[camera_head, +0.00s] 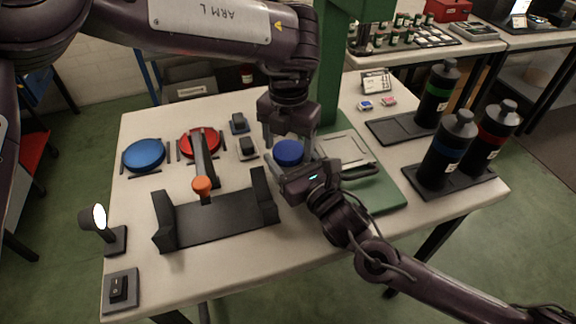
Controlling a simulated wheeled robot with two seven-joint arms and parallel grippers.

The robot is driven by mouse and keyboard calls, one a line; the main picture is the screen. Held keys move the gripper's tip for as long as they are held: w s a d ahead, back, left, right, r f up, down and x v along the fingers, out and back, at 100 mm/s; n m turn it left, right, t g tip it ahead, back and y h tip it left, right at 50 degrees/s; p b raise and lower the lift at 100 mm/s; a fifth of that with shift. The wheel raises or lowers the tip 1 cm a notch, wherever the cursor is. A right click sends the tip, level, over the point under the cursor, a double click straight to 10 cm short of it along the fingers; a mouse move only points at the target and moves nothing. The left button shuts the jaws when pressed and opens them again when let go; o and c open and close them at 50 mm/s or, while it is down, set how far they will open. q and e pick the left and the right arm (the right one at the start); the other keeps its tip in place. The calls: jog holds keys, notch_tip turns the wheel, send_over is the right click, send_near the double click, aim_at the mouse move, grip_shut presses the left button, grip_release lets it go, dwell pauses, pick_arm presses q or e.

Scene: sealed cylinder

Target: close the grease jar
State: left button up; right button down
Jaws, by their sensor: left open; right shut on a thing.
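The grease jar (281,172) seems to stand on the table at the left edge of the green base; most of its body is hidden behind my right gripper. A round blue lid (289,151) sits at its top; I cannot tell whether it is seated or screwed down. My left gripper (287,141) points down from above, open, with its fingers on either side of the blue lid. My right gripper (295,182) comes from the right and is shut on what looks like the jar's body, below the lid. The contact is hidden.
A blue disc (144,155) and a red disc (200,141) lie at the left. A black cradle (217,219) and an orange-knobbed lever (202,184) stand in front. Green press column (342,65) rises behind. Dark bottles (449,150) stand right. A lamp (99,219) and switch (119,289) are front left.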

pick_arm(q)
jog(key=shift+c, duration=0.2)
jog(key=c, duration=0.8)
jog(key=o, duration=1.1)
